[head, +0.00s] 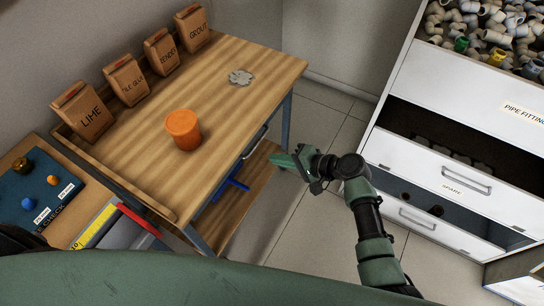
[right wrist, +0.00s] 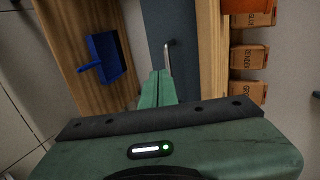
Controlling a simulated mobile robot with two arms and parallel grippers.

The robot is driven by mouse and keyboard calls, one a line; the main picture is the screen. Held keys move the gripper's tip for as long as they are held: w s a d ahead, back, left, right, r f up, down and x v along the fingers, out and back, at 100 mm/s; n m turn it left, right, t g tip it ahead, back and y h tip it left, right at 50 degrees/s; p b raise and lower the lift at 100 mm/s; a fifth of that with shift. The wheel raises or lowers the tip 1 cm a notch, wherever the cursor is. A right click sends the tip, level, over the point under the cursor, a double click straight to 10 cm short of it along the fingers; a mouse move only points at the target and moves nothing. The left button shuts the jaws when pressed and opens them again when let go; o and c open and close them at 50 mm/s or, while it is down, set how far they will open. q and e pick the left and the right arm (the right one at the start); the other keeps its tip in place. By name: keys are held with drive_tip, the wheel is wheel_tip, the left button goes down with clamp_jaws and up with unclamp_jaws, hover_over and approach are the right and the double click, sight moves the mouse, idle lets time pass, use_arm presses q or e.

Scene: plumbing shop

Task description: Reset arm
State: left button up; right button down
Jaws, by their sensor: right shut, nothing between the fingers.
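My right arm (head: 372,225) reaches up from the bottom right in the head view. Its green right gripper (head: 284,161) is near the front edge of the wooden table (head: 225,95), at the side with the drawer handle. In the right wrist view the two fingers of the right gripper (right wrist: 157,88) lie together with nothing between them. The gripper touches no object that I can make out. My left gripper is not in view.
An orange bucket (head: 183,130) and several labelled bags (head: 84,112) stand on the table. A blue dustpan (right wrist: 104,58) lies on the lower shelf. A white cabinet (head: 460,125) with an open drawer (head: 440,180) stands at right. Tiled floor (head: 335,130) is free between.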

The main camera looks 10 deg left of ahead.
drive_tip(key=v, duration=0.7)
drive_tip(key=s+d+f+h, duration=0.2)
drive_tip(key=s+d+f, duration=0.2)
drive_tip(key=f, duration=0.5)
drive_tip(key=s+d+f+h, duration=0.2)
drive_tip(key=s+d+f, duration=0.15)
drive_tip(key=f, duration=0.55)
drive_tip(key=s+d+f+h, duration=0.3)
drive_tip(key=d+f, duration=0.1)
drive_tip(key=f, duration=0.4)
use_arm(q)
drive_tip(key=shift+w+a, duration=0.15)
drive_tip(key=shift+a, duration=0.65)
use_arm(e)
drive_tip(key=s+d+f+n+g+h, duration=0.1)
drive_tip(key=s+d+f, duration=0.3)
drive_tip(key=s, duration=0.6)
drive_tip(key=s+d+f+n+g+h, duration=0.1)
drive_tip(key=s+d+f, duration=0.4)
drive_tip(key=s, duration=0.5)
drive_tip(key=s+d+f+n+h, duration=0.2)
drive_tip(key=s+d+f+n, duration=0.2)
drive_tip(key=s+f, duration=0.3)
drive_tip(key=s, duration=0.4)
drive_tip(key=shift+d+g+h, duration=0.3)
drive_tip(key=shift+g+h, duration=0.1)
